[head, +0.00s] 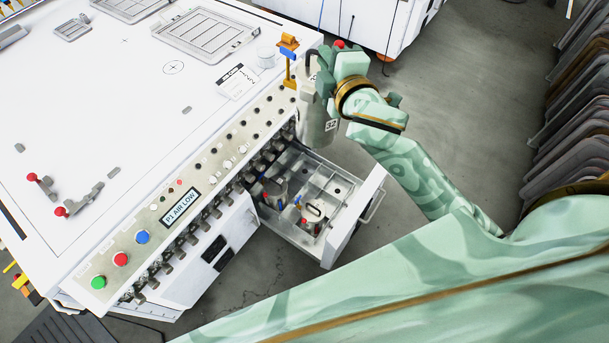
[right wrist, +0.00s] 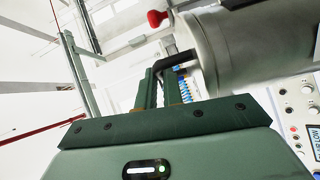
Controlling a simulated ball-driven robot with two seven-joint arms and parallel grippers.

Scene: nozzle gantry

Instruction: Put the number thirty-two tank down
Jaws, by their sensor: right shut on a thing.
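The number thirty-two tank (head: 317,125) is a grey cylinder with a white "32" label and a dark handle. It hangs upright beside the panel edge of the white machine, over the back of the open drawer. My right gripper (head: 322,75) is shut on the tank's handle. The right wrist view shows the green fingers (right wrist: 160,88) closed on the black handle, with the grey tank body (right wrist: 240,52) beside them. My left gripper is not in view.
A yellow post with an orange top (head: 288,45) stands close to the gripper. Valves line the machine's panel (head: 180,207). Grey panels stack at right.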

